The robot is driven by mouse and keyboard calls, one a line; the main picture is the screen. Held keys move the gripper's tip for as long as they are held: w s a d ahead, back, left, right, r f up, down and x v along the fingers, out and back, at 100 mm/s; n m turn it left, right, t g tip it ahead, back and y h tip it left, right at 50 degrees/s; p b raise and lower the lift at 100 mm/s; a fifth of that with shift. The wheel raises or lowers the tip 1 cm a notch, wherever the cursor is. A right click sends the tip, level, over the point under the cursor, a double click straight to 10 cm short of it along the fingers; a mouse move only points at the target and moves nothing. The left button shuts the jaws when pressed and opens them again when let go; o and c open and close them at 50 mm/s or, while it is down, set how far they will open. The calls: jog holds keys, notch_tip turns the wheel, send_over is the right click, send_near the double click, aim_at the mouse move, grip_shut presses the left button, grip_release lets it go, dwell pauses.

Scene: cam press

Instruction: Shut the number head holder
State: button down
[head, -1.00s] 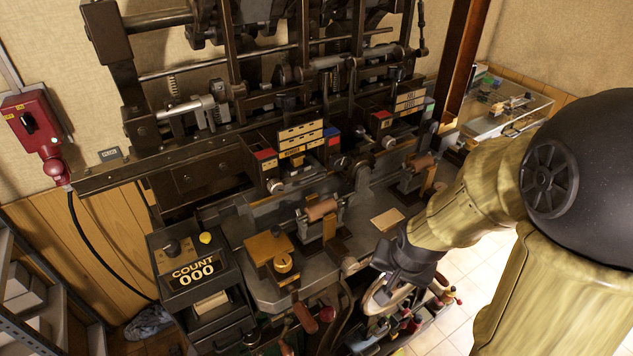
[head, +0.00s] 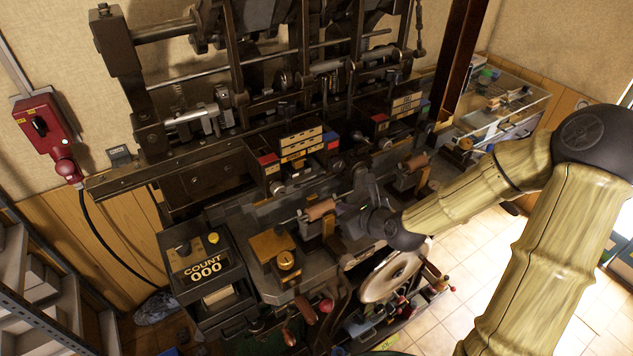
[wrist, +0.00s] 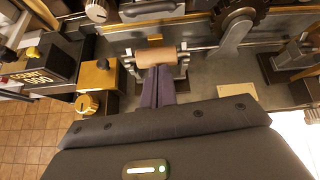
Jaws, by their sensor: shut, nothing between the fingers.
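I cannot tell for sure which part is the number head holder. A copper-coloured roller (head: 321,209) sits between two metal posts on the press bed; it also shows in the wrist view (wrist: 155,57). My gripper (head: 347,209) is shut and empty. In the wrist view its two dark fingers (wrist: 158,72) lie together, with their tips at the near side of the roller; whether they touch it is unclear. Behind, a dark block with cream strips (head: 301,145) and red and blue ends stands on the press. A second such block (head: 406,103) stands farther right.
A brass-coloured block with a round knob (head: 286,260) and a black COUNT 000 box (head: 205,269) stand left of the roller. Another roller (head: 417,162) is to the right. A large pale wheel (head: 392,276) hangs below my gripper. A red switch box (head: 42,124) is on the wall.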

aim_at(323, 203)
jog(key=shift+w+a+r+m+t, duration=0.15)
jog(key=shift+w+r+m+t, duration=0.15)
jog(key=shift+r+m, duration=0.3)
jog(key=shift+f, duration=0.1)
jog(key=p+x, duration=0.1)
jog(key=x, duration=0.4)
jog(key=p+x, duration=0.2)
jog(key=x, duration=0.3)
jog(key=shift+w+a+p, duration=0.1)
jog(key=shift+a+p, duration=0.2)
jog(key=shift+w+a+p, duration=0.45)
jog(key=shift+w+p, duration=0.05)
jog(key=shift+w, duration=0.25)
jog(key=shift+w+a+p, duration=0.45)
jog(key=shift+w+p, duration=0.05)
jog(key=shift+w, duration=0.3)
jog(key=shift+a, duration=0.1)
